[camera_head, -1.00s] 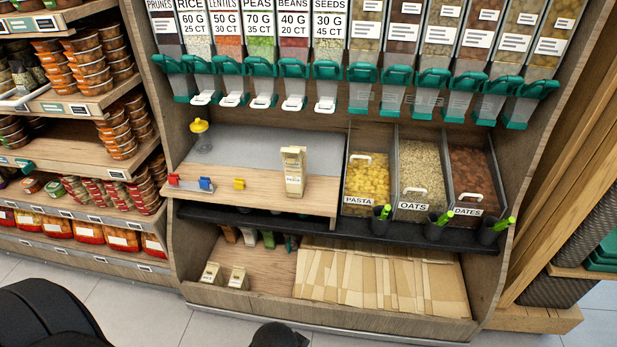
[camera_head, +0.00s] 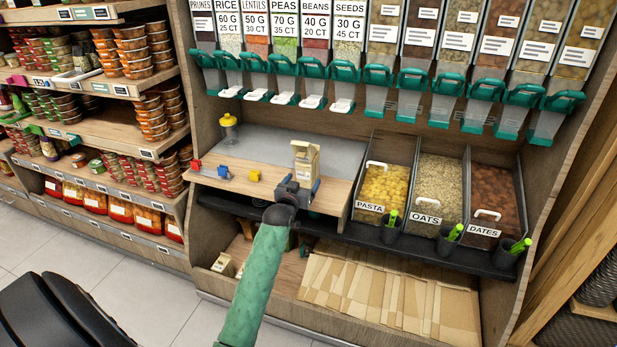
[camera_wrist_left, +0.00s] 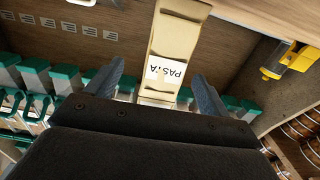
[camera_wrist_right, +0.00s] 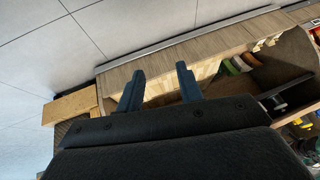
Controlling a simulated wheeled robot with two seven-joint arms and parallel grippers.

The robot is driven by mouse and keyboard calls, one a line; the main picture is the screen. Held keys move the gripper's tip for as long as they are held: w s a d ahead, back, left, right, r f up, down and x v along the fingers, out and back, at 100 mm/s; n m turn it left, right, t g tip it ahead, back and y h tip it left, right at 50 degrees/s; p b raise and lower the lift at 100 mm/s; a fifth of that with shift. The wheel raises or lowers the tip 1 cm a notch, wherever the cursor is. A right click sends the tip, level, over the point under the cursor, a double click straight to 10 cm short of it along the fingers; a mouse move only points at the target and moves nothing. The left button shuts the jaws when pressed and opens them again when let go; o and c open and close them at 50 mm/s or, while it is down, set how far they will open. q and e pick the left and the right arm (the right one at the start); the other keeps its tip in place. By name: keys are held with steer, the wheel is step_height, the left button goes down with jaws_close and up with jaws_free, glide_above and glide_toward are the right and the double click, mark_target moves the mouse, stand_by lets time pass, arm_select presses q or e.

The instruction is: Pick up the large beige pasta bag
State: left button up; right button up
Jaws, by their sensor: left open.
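The large beige pasta bag (camera_head: 305,158) stands upright on the wooden shelf, left of the bulk bins. My left gripper (camera_head: 298,187) is at its near side, fingers pointing at its lower part. In the left wrist view the bag (camera_wrist_left: 178,35), with a white "PASTA" label, lies between the two spread fingers of the left gripper (camera_wrist_left: 158,75). The left gripper is open; clear gaps show beside the bag. My right gripper (camera_wrist_right: 160,72) shows only in its wrist view, open and empty, over the lower shelf area.
Red, blue and yellow clips (camera_head: 224,172) and a yellow-topped jar (camera_head: 229,128) stand left of the bag. Bins of pasta (camera_head: 383,189), oats and dates are to the right. Dispensers with green handles hang above. Flat paper bags (camera_head: 385,295) lie on the lower shelf.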

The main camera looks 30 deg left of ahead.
mark_target(303, 174)
arm_select(q)
steer(key=shift+w+a+r, duration=0.25)
steer(key=shift+a, duration=0.15)
steer(key=shift+w+a+r, duration=0.1)
steer(key=shift+w+a, duration=0.1)
steer(key=shift+w, duration=0.15)
steer(key=shift+x, duration=1.15)
steer(key=shift+f+p+x, duration=0.15)
steer(key=shift+p+x, duration=0.2)
steer(key=shift+x, duration=0.8)
steer(key=shift+f+p+x, duration=0.2)
steer(key=shift+p+x, duration=0.1)
steer(key=shift+x, duration=0.85)
arm_select(e)
steer(key=shift+g, duration=0.3)
steer(key=r, duration=0.5)
steer(key=shift+s+d+r, duration=0.1)
steer(key=shift+s+d, duration=0.05)
steer(key=shift+s, duration=0.25)
arm_select(q)
steer(key=c, duration=1.1)
steer(key=shift+c, duration=0.6)
steer(key=shift+r, duration=0.15)
steer(key=shift+c, duration=0.2)
